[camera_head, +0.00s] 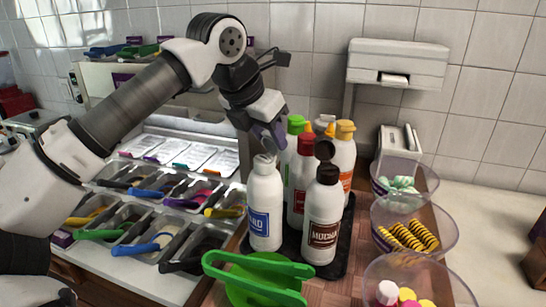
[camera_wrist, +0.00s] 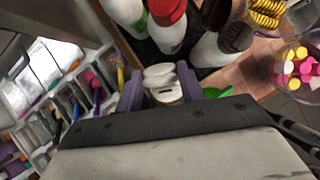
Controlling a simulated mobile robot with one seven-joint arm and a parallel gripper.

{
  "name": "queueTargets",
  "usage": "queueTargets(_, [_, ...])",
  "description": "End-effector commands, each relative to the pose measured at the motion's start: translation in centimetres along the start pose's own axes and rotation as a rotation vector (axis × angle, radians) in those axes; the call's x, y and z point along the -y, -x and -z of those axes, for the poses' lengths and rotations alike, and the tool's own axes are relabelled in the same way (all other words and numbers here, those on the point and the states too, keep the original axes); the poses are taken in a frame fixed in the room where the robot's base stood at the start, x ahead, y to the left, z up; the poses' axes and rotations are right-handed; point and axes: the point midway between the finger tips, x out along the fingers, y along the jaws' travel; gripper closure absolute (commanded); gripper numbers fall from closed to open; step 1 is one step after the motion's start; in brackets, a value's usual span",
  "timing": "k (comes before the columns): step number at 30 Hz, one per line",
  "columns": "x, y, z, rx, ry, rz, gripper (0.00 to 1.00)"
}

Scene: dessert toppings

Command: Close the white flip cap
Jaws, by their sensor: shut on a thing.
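The white bottle with a blue label (camera_head: 265,212) stands upright at the front left of the bottle group. Its white flip cap (camera_head: 264,164) is at the top, just under my gripper (camera_head: 271,137). In the wrist view the white flip cap (camera_wrist: 160,82) sits between the two purple fingers of my gripper (camera_wrist: 159,76), which are shut on it. It shows there as a rounded lid and a part below it. The fingers partly hide the cap in the head view, so I cannot tell how far its lid is tilted.
A mocha bottle (camera_head: 323,222) with its brown lid raised stands close on the right. Red, green and orange-capped bottles crowd behind, on a dark tray (camera_head: 337,262). Clear bowls (camera_head: 416,245) line the right, topping bins the left. A green utensil (camera_head: 255,276) lies in front.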

Motion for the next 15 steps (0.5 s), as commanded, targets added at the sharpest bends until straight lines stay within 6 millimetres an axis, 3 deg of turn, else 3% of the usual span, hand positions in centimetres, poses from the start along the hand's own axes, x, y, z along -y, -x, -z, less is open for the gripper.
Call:
queueTargets(1, [-0.1,-0.9,0.9,0.049,0.002,0.0,0.84])
queueTargets(15, [-0.1,-0.9,3.2,0.495,0.001,0.001,0.84])
